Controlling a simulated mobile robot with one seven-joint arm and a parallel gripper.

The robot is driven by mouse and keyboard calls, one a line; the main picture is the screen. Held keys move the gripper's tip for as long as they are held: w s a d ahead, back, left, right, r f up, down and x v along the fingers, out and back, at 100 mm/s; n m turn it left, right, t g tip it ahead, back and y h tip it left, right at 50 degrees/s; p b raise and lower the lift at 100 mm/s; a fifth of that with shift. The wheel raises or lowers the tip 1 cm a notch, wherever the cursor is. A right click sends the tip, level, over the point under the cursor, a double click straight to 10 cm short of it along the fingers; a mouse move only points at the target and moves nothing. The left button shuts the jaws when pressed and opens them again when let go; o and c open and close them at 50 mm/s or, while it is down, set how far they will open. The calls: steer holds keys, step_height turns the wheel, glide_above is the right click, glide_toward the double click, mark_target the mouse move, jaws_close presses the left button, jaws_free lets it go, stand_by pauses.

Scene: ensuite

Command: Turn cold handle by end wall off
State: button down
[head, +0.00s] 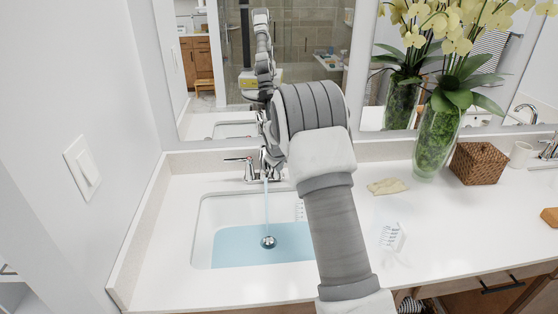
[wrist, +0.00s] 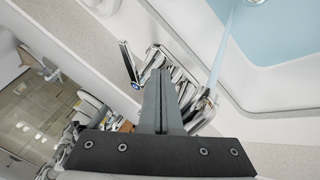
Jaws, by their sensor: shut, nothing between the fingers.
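The chrome faucet (head: 250,172) stands behind the left sink, and a thin water stream (head: 266,200) runs from its spout into the basin. A lever handle (head: 238,159) sticks out toward the left end wall. In the wrist view, a chrome lever handle with a blue mark (wrist: 130,65) stands just left of my fingertips. The faucet body (wrist: 180,75) is behind and beside the fingers. My gripper (wrist: 161,75) is shut and empty, close to the faucet; whether it touches the faucet I cannot tell. In the head view my arm hides most of the gripper and the faucet's right side.
The basin (head: 205,225) holds blue-tinted water. The left end wall (head: 90,100) has a switch plate (head: 83,165). A mirror (head: 215,120) hangs behind. A flower vase (head: 437,140), a wicker basket (head: 478,163) and a folded cloth (head: 387,187) are right of my arm.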

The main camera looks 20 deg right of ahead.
steer(key=shift+w+d+f, duration=0.1)
steer(key=shift+w+d, duration=0.4)
steer(key=shift+d, duration=0.35)
steer(key=shift+w+d+f, duration=0.1)
steer(key=shift+w+d, duration=0.35)
steer(key=shift+d, duration=0.35)
steer(key=shift+d+n+p, duration=0.3)
steer(key=shift+w+d+n+y, duration=0.1)
steer(key=shift+d+n+y, duration=0.15)
steer(key=shift+n+y, duration=0.15)
steer(key=shift+w+d+n+y, duration=0.15)
steer(key=shift+d+n+y, duration=0.55)
steer(key=shift+n, duration=0.3)
steer(key=shift+w+d+n+y+b, duration=0.5)
steer(key=shift+w+d+n+b, duration=0.25)
steer(key=shift+w+d+n, duration=0.6)
steer(key=shift+w+d, duration=0.1)
steer(key=shift+d, duration=0.15)
steer(key=shift+a, duration=0.1)
